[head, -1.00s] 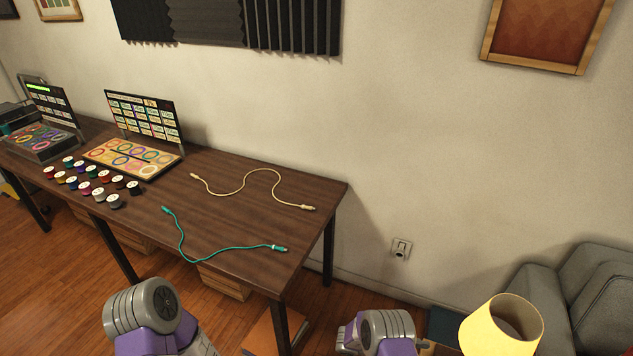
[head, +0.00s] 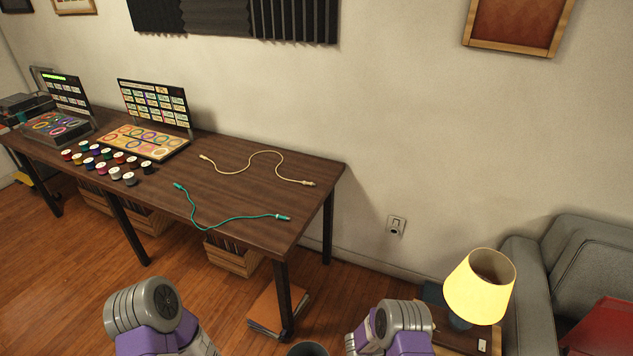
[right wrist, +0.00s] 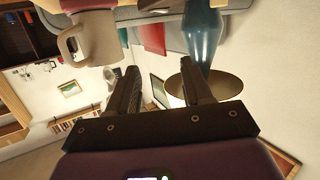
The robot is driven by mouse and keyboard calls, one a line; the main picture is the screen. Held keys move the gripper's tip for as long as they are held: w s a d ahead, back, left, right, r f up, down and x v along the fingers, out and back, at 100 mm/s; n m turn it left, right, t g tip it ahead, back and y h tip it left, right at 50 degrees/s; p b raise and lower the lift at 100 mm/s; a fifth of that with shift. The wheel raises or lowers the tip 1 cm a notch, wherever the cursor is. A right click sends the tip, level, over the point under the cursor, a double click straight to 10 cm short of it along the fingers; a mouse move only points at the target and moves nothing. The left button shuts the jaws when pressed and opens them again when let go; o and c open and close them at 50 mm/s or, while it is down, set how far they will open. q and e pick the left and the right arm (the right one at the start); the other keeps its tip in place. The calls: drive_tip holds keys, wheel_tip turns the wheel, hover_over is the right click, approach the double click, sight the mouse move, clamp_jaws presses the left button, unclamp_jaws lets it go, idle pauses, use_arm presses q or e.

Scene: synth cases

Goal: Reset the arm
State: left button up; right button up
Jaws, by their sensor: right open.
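My right gripper (right wrist: 162,95) shows in the right wrist view with its two dark fingers apart and nothing between them. In the head view only purple and grey links of both my arms show at the bottom edge, and neither gripper is in that picture. A dark wooden table (head: 250,228) stands ahead on the left. A teal cable (head: 222,222) and a cream cable (head: 262,153) lie on it, apart from any gripper.
Several spools (head: 115,172) and a display board (head: 157,103) stand on the table's left part. A lit yellow lamp (head: 479,287) and a grey sofa (head: 545,265) stand at the right. Books (head: 276,310) lie under the table's right end. The wall behind is bare near an outlet (head: 396,225).

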drive_tip(key=f+n+t+y, duration=0.1)
drive_tip(key=a+f+n+t+y, duration=0.1)
drive_tip(key=y, duration=0.1)
drive_tip(key=w+a+f+n+t+y, duration=0.1)
drive_tip(key=f+n+y, duration=0.1)
drive_tip(key=shift+w+a+t, duration=0.1)
drive_tip(key=shift+a+t, duration=0.05)
drive_tip(key=shift+t, duration=0.25)
drive_tip(key=s+a+f+n+y, duration=0.3)
drive_tip(key=s+a+n+y, duration=0.15)
drive_tip(key=a+y, duration=0.4)
drive_tip(key=s+a+r+n+g+y, duration=0.2)
drive_tip(key=s+a, duration=0.3)
drive_tip(key=s, duration=0.3)
drive_tip(key=s+a+r+n+g+y+b, duration=0.1)
drive_tip(key=s+a+r+n+g+y, duration=0.1)
drive_tip(key=s+a, duration=0.4)
drive_tip(key=shift+s+r+n+g+y, duration=0.35)
drive_tip(key=shift+s+n+y, duration=0.2)
drive_tip(key=shift+s+y, duration=0.6)
